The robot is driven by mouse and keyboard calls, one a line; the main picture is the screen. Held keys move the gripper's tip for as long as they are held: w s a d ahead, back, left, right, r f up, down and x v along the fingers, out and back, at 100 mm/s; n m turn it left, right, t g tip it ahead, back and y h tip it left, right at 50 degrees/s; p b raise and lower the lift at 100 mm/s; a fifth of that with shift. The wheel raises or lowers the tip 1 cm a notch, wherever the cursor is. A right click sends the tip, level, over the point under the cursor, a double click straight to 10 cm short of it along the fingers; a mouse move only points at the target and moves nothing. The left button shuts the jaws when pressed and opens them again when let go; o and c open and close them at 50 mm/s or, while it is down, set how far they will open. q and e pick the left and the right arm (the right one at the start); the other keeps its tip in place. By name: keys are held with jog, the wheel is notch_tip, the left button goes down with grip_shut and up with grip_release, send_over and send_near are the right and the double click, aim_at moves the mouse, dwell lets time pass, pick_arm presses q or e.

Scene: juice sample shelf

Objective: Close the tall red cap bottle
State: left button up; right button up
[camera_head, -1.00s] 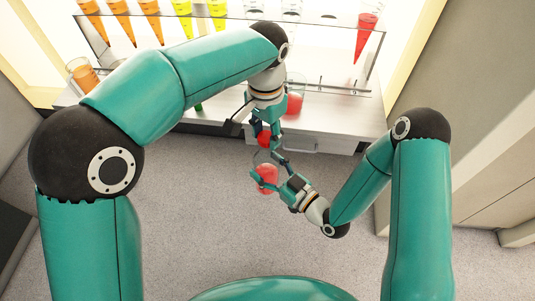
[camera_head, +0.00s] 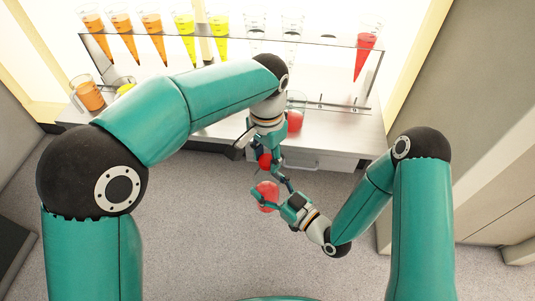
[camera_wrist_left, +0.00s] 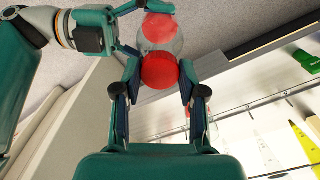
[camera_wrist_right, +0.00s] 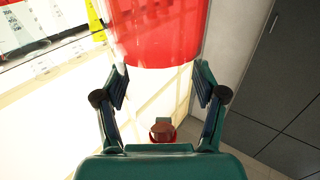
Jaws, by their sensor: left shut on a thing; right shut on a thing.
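My left gripper (camera_head: 265,160) is shut on the red cap (camera_wrist_left: 159,72), which sits between its fingers in the left wrist view. The tall clear bottle with red contents (camera_head: 267,196) is just below the cap in the head view. My right gripper (camera_head: 272,188) is shut around the bottle from the right, below my left gripper. In the left wrist view the bottle (camera_wrist_left: 158,30) shows directly beyond the cap, lined up with it. I cannot tell whether the cap is seated on the neck. The bottle's red body (camera_wrist_right: 158,35) fills the top of the right wrist view.
The shelf counter (camera_head: 345,128) stands behind, with a rack (camera_head: 230,40) of orange, yellow and red cone tubes. A beaker of red (camera_head: 295,121) and a beaker of orange (camera_head: 90,95) stand on it. The floor (camera_head: 200,230) in front is clear.

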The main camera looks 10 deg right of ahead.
pick_arm(q)
jog(key=shift+f, duration=0.6)
dwell(0.3)
jog(key=m, duration=0.5)
jog(key=shift+m, duration=0.4)
jog(key=m, duration=0.8)
jog(key=shift+m, duration=0.3)
jog(key=m, duration=0.6)
jog(key=shift+w, duration=0.1)
jog(key=m, duration=0.6)
jog(key=shift+m, duration=0.4)
jog(key=m, duration=0.5)
jog(key=shift+w, duration=0.1)
